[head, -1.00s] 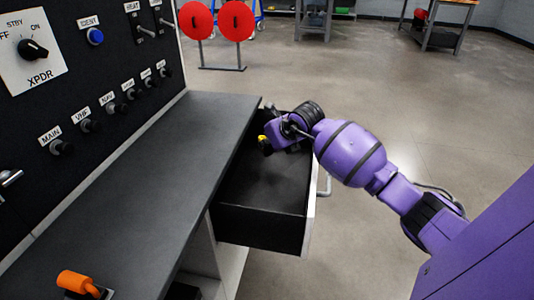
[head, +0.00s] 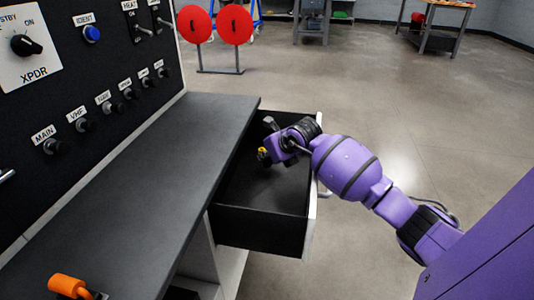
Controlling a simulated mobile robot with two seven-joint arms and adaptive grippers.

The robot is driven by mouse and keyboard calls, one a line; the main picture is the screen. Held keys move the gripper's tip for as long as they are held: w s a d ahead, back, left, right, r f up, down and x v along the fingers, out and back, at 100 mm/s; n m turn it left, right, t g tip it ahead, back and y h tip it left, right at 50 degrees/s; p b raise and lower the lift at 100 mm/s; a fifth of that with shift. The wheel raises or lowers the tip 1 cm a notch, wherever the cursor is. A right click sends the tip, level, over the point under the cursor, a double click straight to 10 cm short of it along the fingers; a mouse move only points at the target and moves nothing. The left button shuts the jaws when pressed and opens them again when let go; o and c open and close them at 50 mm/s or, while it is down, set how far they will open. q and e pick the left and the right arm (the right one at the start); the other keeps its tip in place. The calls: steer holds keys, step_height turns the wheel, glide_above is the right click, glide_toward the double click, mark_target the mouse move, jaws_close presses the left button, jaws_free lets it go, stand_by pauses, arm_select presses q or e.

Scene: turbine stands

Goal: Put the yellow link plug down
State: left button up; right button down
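The yellow link plug (head: 262,151) is a small yellow and black piece at the tip of my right gripper (head: 272,141). My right gripper reaches in from the right and is over the inside of the open drawer (head: 262,232), towards its far end. It appears shut on the plug, though the fingers are small and partly hidden by the wrist. I cannot tell whether the plug touches the drawer floor. My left gripper is not in view.
The drawer's black floor is bare around the gripper. The dark bench top (head: 150,165) beside it is mostly clear, with an orange-handled piece (head: 68,286) at its near end. A black panel (head: 75,85) with knobs and switches stands behind the bench. Red discs (head: 236,25) stand beyond.

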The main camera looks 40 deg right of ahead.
steer(key=c, duration=1.6)
jaws_free()
steer(key=shift+o, duration=0.2)
steer(key=shift+r, duration=0.6)
steer(key=p+v, duration=0.3)
steer(key=v, duration=0.9)
steer(key=shift+p, duration=0.4)
